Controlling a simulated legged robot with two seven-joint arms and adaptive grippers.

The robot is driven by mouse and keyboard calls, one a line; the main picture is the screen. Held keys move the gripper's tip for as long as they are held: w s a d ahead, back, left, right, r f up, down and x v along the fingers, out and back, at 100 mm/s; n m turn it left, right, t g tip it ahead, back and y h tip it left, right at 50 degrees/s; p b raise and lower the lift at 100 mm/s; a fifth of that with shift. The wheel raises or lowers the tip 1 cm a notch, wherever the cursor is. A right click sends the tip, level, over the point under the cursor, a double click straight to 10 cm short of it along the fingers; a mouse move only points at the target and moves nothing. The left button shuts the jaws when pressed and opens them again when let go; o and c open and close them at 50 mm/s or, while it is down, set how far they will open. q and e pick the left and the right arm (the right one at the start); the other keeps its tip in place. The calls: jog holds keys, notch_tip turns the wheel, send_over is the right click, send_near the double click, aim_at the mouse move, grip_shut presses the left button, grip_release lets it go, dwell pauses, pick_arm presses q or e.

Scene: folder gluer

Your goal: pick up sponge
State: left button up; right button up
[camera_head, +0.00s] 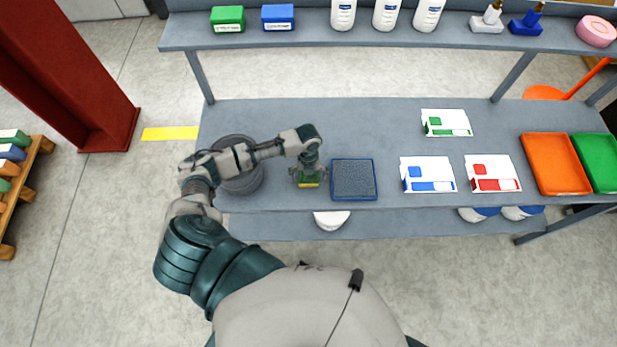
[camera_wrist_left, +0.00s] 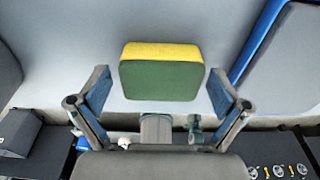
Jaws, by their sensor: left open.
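The sponge (camera_wrist_left: 161,75), yellow with a green face, lies on the grey shelf table. In the head view the sponge (camera_head: 308,183) shows just left of the blue-rimmed tray, partly hidden by my gripper. My left gripper (camera_head: 308,172) is over it, pointing down. In the left wrist view my left gripper (camera_wrist_left: 160,90) is open, with one finger on each side of the sponge. Gaps show between the sponge and both fingers. My right gripper is not in view.
A dark blue-rimmed tray (camera_head: 354,197) sits close right of the sponge. A grey bucket (camera_head: 240,183) stands to the left, under my forearm. White boxes (camera_head: 428,187) and an orange tray (camera_head: 554,165) lie further right. An upper shelf (camera_head: 390,38) with bottles runs along the back.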

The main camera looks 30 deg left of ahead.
aim_at(308, 179)
pick_arm(q)
jog(key=c, duration=0.6)
jog(key=shift+c, duration=0.2)
jog(key=shift+r, duration=0.5)
jog(key=r, duration=0.2)
jog(key=shift+s+d+r, duration=0.15)
jog(key=shift+s+r, duration=0.15)
jog(key=shift+r, duration=0.05)
jog(key=s+d, duration=0.1)
jog(key=s, duration=0.3)
jog(key=s+d+r+b, duration=0.1)
jog(key=s+d, duration=0.1)
jog(key=s, duration=0.3)
jog(key=s+d, duration=0.2)
jog(key=s, duration=0.3)
jog(key=shift+s+d+r, duration=0.15)
jog(key=shift+s+r, duration=0.05)
jog(key=shift+s, duration=0.05)
